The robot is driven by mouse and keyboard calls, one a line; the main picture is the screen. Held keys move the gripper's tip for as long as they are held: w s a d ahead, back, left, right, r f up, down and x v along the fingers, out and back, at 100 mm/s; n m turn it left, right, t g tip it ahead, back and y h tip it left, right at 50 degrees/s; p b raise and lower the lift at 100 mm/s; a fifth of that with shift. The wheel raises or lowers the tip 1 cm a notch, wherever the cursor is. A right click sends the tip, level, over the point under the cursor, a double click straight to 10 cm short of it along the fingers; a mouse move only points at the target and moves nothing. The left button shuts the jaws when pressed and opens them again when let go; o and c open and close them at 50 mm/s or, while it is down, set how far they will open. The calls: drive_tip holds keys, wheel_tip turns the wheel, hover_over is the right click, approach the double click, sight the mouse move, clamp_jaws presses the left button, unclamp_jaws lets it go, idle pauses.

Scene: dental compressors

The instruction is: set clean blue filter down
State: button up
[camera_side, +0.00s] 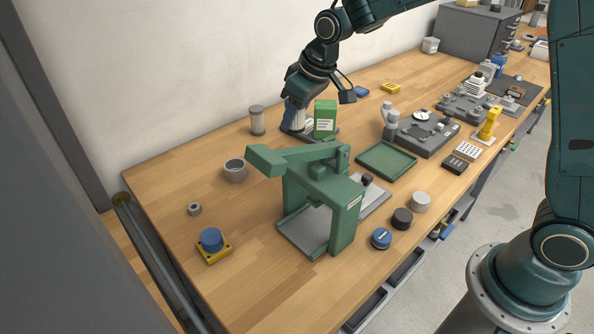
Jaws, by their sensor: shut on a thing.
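My gripper (296,100) points down at the back of the bench, left of the green box (325,118).
A grey-white filter (257,120) stands left of my gripper. A green press (345,210) stands in front, with its arm reaching left. An empty green tray (386,161) lies to the right. A blue knob on a yellow base (211,240) sits front left. The bench's left back is mostly clear.

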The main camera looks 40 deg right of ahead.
drive_tip(key=s+a+r, duration=0.1)
drive_tip(key=a+r, duration=0.2)
drive_tip(key=a, duration=0.9)
drive_tip(key=a+r, duration=0.3)
drive_tip(key=a, duration=0.9)
drive_tip(key=s+a+f+n, duration=0.2)
drive_tip(key=s+a+n, duration=0.1)
drive_tip(key=s+a, duration=0.35)
drive_tip(key=s+d+f+n+g+y, duration=0.1)
drive_tip(key=s+d+f+n, duration=0.1)
drive_tip(key=s+f, duration=0.3)
drive_tip(key=s+d+f+n+g+y, duration=0.1)
drive_tip(key=s+d+f+n, duration=0.2)
drive_tip(key=s+f+n, duration=0.2)
drive_tip(key=shift+s+f+g+y, duration=0.35)
drive_tip(key=shift+s+f, duration=0.4)
drive_tip(key=shift+s, duration=0.45)
drive_tip(key=shift+f, duration=0.1)
drive_tip(key=shift+f, duration=3.9)
drive_tip(key=shift+f, duration=0.1)
